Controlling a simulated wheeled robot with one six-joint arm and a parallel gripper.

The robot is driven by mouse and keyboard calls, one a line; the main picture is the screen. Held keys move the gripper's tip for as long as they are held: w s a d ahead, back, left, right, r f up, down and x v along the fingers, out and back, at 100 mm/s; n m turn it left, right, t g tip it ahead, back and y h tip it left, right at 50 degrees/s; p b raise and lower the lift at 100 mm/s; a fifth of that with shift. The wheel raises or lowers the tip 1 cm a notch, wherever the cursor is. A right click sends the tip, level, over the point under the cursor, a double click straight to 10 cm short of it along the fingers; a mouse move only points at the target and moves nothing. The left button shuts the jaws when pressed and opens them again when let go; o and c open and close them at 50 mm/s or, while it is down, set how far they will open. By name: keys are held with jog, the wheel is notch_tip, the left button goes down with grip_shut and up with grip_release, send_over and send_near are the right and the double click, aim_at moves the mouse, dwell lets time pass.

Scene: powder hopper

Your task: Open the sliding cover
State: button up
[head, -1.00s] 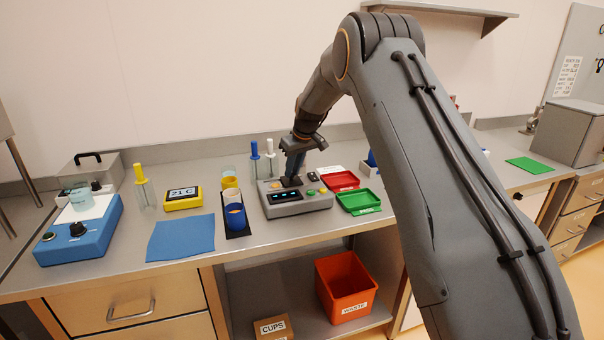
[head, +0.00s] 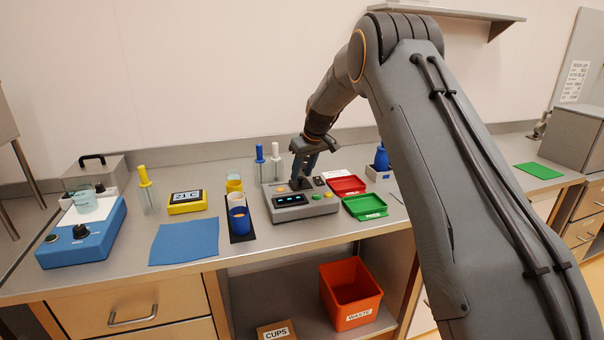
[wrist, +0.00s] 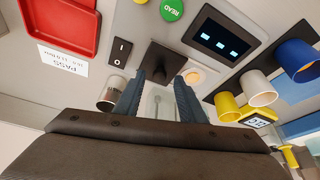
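A grey instrument (head: 305,208) with a lit screen stands on the bench. A dark block (wrist: 163,60), which looks like the sliding cover or its handle, sits on top of it, between the power switch and a pale round button in the wrist view. My gripper (head: 303,177) points down over this block. In the wrist view the two blue-grey fingers (wrist: 160,80) are apart, with their tips at either side of the block. I cannot tell whether they touch it. Whatever lies under the block is hidden.
Red (head: 348,186) and green (head: 365,207) trays are right of the instrument. A blue cup (head: 240,219) on a black strip stands close on its left. Two upright tools (head: 276,160) stand behind. A blue mat (head: 184,241) lies further left.

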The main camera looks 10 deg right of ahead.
jog(key=b+v, duration=0.2)
jog(key=v, duration=0.5)
jog(key=shift+r, duration=0.15)
jog(key=s+d+f+m+g, duration=0.1)
jog(key=s+f, duration=0.2)
jog(key=s, duration=1.2)
jog(key=s+d+f+m+g+h, duration=0.1)
jog(key=s+f, duration=0.3)
jog(key=s, duration=1.1)
jog(key=s+d+f+m+h, duration=0.1)
jog(key=s+d+f+m, duration=0.1)
jog(key=s, duration=1.3)
jog(key=shift+s+d+f+m+g, duration=0.25)
jog(key=shift+d+f+m+g, duration=0.15)
jog(key=shift+f+m, duration=0.4)
